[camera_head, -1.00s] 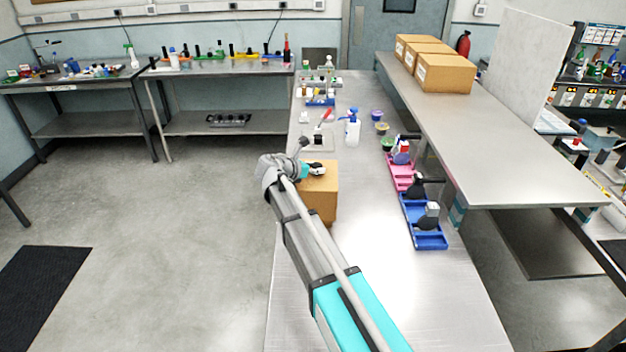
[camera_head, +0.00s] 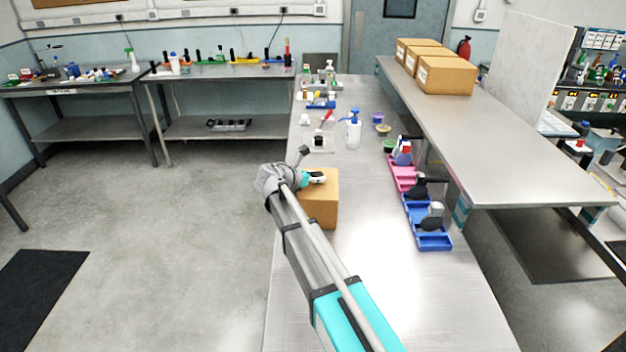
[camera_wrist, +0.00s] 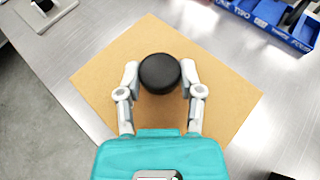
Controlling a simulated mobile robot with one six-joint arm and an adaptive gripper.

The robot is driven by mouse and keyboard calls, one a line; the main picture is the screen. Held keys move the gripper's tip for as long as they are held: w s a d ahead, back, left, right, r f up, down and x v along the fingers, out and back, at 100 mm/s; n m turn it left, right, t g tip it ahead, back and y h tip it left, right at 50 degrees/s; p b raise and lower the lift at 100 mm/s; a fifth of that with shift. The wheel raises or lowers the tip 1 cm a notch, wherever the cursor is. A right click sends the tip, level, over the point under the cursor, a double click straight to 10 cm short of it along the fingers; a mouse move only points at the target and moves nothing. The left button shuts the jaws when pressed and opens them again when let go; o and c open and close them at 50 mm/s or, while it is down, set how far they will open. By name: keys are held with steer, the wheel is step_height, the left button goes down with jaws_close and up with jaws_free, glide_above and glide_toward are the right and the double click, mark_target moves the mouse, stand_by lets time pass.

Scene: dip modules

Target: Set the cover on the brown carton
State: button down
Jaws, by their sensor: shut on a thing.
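The brown carton (camera_head: 320,212) stands on the steel bench, just beyond my arm in the head view. My gripper (camera_head: 316,178) is at its top, pointing down. In the wrist view my gripper (camera_wrist: 159,76) is shut on a round black knob (camera_wrist: 160,72), which I take to be the handle of the cover. A flat brown square, which looks like the cover (camera_wrist: 215,105), spreads under the fingers and hides the carton below. I cannot tell whether the cover touches the carton or is still slightly above it.
Pink and blue trays (camera_head: 432,242) with small items line the right side of the bench. A white bottle (camera_head: 353,133) with a blue top and several small things stand farther back. Brown boxes (camera_head: 446,78) sit on the raised shelf. The near bench surface is clear.

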steer(key=shift+f, duration=0.25)
steer(key=shift+c, duration=1.3)
jaws_free()
steer(key=shift+r, duration=0.2)
steer(key=shift+r, duration=0.2)
steer(key=p+v, duration=0.4)
steer(key=v, duration=0.8)
steer(key=shift+p, duration=0.3)
steer(key=shift+f, duration=0.1)
